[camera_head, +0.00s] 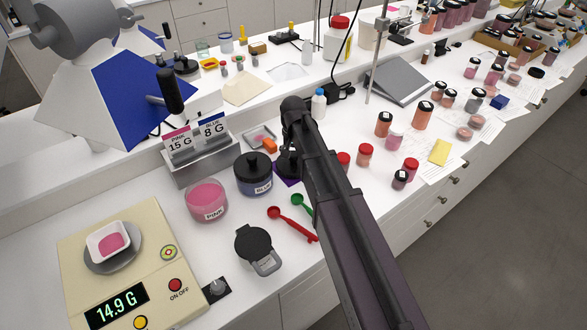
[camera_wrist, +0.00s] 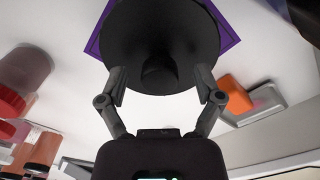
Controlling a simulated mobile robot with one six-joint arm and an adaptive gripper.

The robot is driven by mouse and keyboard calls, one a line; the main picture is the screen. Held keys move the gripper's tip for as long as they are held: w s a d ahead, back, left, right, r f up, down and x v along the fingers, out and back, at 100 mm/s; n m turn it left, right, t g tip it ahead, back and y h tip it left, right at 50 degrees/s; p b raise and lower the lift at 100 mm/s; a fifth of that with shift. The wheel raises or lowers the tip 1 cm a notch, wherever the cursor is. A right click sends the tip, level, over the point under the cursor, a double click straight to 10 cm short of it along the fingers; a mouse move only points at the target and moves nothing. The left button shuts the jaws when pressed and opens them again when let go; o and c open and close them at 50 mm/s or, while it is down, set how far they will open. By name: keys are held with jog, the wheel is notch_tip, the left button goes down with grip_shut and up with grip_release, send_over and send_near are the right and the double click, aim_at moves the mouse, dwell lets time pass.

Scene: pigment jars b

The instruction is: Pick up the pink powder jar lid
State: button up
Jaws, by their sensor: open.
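The black round lid with a central knob (camera_wrist: 158,40) lies on a purple square (camera_wrist: 228,20) in the wrist view. In the head view the purple square (camera_head: 284,181) shows only partly, and my arm and gripper largely hide the lid. My gripper (camera_wrist: 161,88) is open, with one finger on each side of the lid's knob; I cannot tell whether they touch it. The pink powder jar (camera_head: 206,200) stands uncovered on the white bench to the left. The blue jar (camera_head: 254,175) between them has a black knobbed lid on it.
An orange block (camera_head: 269,146) lies in a small tray close to the lid. Red (camera_head: 290,222) and green (camera_head: 303,207) spoons lie in front. Several red-capped jars (camera_head: 365,155) stand right of my arm. A scale (camera_head: 125,270) reading 14.9 G stands at front left.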

jog(key=shift+f, duration=0.4)
dwell(0.3)
grip_shut()
